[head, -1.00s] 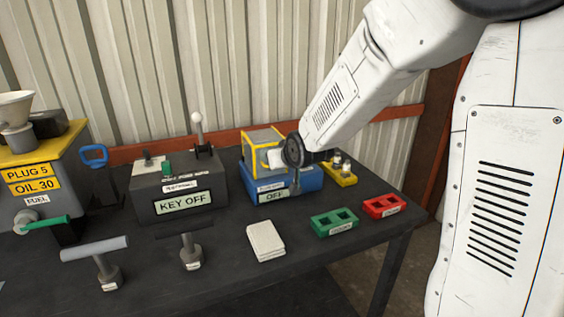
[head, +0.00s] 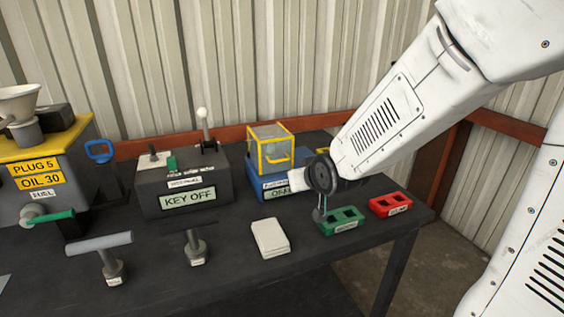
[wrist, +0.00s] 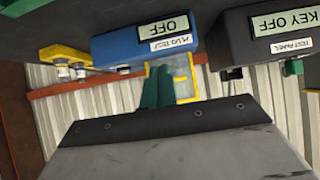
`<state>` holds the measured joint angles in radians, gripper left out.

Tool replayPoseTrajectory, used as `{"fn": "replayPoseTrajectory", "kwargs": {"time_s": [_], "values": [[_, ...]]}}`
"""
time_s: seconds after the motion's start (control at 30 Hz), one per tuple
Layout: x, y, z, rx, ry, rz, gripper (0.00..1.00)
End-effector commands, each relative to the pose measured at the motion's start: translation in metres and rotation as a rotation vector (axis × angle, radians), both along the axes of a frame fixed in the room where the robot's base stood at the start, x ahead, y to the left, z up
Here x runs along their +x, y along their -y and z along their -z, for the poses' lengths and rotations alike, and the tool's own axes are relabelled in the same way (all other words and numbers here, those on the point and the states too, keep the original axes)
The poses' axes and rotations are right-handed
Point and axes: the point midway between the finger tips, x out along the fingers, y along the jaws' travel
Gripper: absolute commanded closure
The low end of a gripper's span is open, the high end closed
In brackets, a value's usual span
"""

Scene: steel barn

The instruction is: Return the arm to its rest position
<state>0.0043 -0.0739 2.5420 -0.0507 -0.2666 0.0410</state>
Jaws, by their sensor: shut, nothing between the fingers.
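My white arm reaches in from the upper right of the head view. My gripper (head: 319,213) hangs below the black wrist joint, in front of the left end of the green two-hole tray (head: 343,221). In the wrist view its narrow greenish fingers (wrist: 157,88) are together with nothing between them. They overlap the yellow-framed clear guard in the picture. I cannot tell the exact height of the fingertips above the tray.
A blue tester (head: 266,190) with a yellow-framed guard (head: 270,148) stands behind my wrist. A red tray (head: 390,204), a folded cloth (head: 270,238), a KEY OFF panel (head: 180,188) and T-handled tools (head: 110,265) share the dark bench. A yellow holder (wrist: 64,55) shows in the wrist view.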

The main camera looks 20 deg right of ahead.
Motion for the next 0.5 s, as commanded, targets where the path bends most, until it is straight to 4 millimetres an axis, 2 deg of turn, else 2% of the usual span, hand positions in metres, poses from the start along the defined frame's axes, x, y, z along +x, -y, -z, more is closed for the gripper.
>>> {"fn": "replayPoseTrajectory", "kwargs": {"time_s": [0.17,0.27,0.33,0.4,0.5], "values": [[-0.003,0.000,0.003,-0.002,-0.013,-0.001,1.00],[-0.014,0.001,0.016,-0.005,-0.097,0.001,1.00],[-0.031,0.002,0.033,-0.010,-0.212,0.003,1.00],[-0.056,0.003,0.039,-0.014,-0.338,0.007,1.00],[-0.099,0.004,0.034,-0.018,-0.515,0.010,1.00]]}}
